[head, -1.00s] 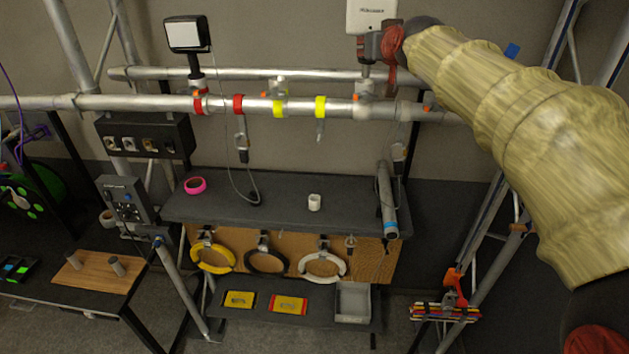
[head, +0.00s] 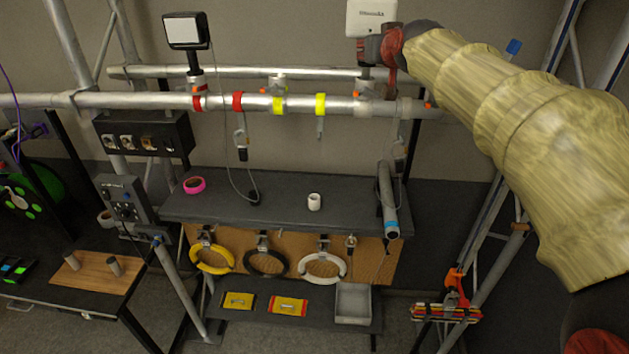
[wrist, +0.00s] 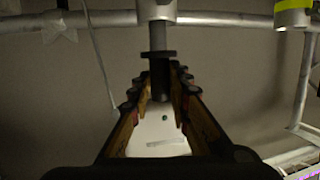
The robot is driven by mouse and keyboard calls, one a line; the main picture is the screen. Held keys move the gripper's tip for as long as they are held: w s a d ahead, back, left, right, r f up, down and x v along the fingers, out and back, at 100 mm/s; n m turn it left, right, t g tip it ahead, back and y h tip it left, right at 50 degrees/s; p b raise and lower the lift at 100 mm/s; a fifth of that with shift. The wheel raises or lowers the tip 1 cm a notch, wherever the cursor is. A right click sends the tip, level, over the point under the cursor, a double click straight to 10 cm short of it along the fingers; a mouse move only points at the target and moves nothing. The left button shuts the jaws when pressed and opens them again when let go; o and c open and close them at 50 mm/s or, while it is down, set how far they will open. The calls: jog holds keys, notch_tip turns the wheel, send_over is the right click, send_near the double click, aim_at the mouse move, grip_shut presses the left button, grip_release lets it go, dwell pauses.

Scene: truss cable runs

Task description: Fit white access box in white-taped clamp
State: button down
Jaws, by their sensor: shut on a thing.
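The white access box (head: 371,17) is upright at the top of the head view, above the front truss tube. My gripper (head: 372,48) is shut on the box's dark neck, just under the box. In the wrist view my gripper (wrist: 160,95) has its fingers on both sides of that neck, with the white box (wrist: 158,135) between and behind them. A grey spigot (wrist: 157,37) runs from the neck to a pale clamp (wrist: 157,10). That clamp (head: 365,90) sits on the tube directly under the box. I cannot tell how deep the spigot sits, and white tape is not clear.
A white-faced lamp (head: 186,32) stands in the red-taped clamp at left. Yellow tape bands (head: 320,104) mark the tube's middle. A dark shelf (head: 285,205) below carries a pink tape roll (head: 195,185), a white roll (head: 314,201) and a grey cylinder (head: 387,205).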

jog(key=shift+f+b, duration=1.65)
dwell(0.5)
jog(key=c, duration=1.6)
grip_release()
jog(key=shift+f, duration=0.15)
jog(key=shift+s, duration=0.15)
send_near(369, 65)
jog(key=shift+v, duration=0.85)
jog(key=shift+d, duration=0.1)
